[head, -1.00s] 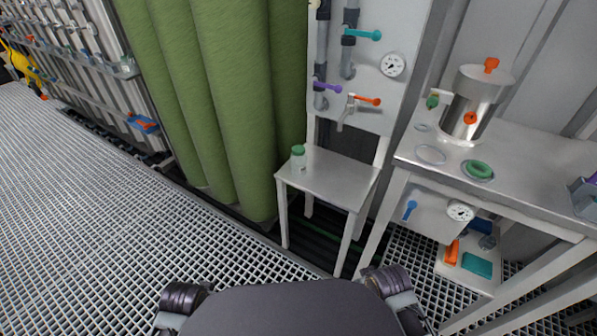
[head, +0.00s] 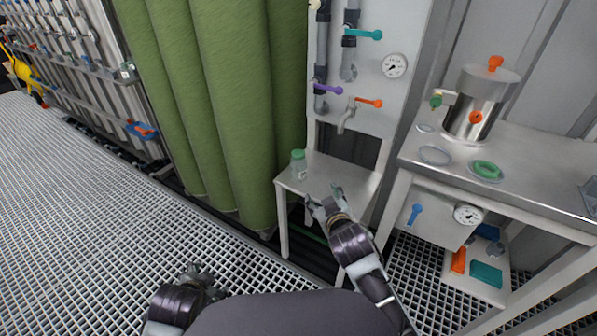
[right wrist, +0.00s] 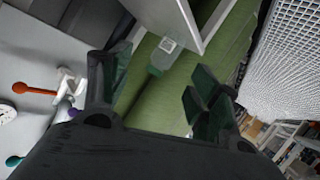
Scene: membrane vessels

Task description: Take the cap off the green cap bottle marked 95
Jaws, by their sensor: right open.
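The green cap bottle (head: 298,170) stands upright on the small metal table (head: 345,177), near its left back corner. Its green cap (head: 298,154) is on top; the number is too small to read. The bottle also shows upside down in the right wrist view (right wrist: 166,52), between the fingers but farther off. My right gripper (head: 324,197) is open and empty, at the table's front edge, to the right of and nearer than the bottle, touching nothing that I can see. My left gripper (head: 203,276) is low at the left, over the floor, away from the table; its jaw state is unclear.
Tall green membrane vessels (head: 225,100) stand close to the left of the bottle. A panel with valve handles and a gauge (head: 394,66) rises behind the table. A workbench (head: 540,160) with a steel pot (head: 478,110) stands at the right. Grating floor lies open at the left.

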